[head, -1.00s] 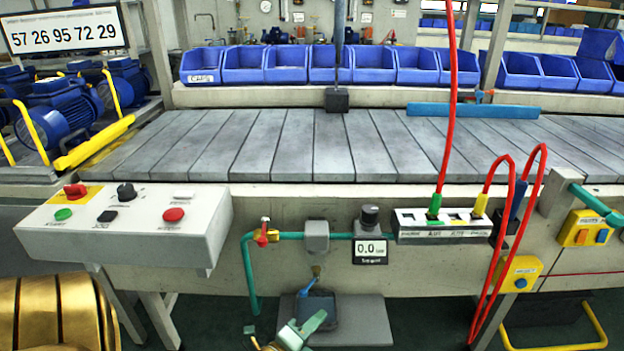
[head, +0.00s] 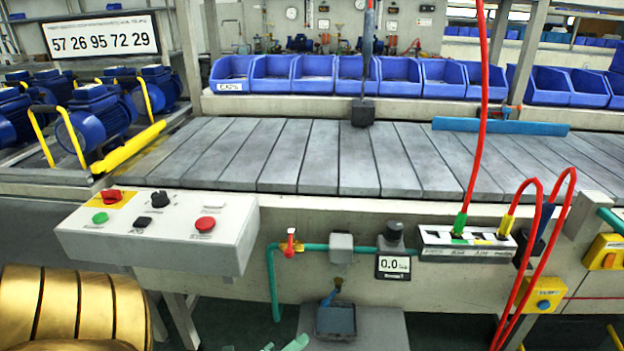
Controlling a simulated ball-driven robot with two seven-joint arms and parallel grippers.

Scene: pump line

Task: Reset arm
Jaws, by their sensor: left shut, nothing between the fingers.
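My gold left arm (head: 70,308) fills the bottom left corner, below the control box. My right gripper is not in view.
A control box (head: 160,233) with buttons juts from the bench front. Green pipework with a red-handled valve (head: 291,243), a gauge reading 0.0 (head: 393,266) and red hoses (head: 530,270) lie to the right. The slatted conveyor (head: 330,160) is mostly clear.

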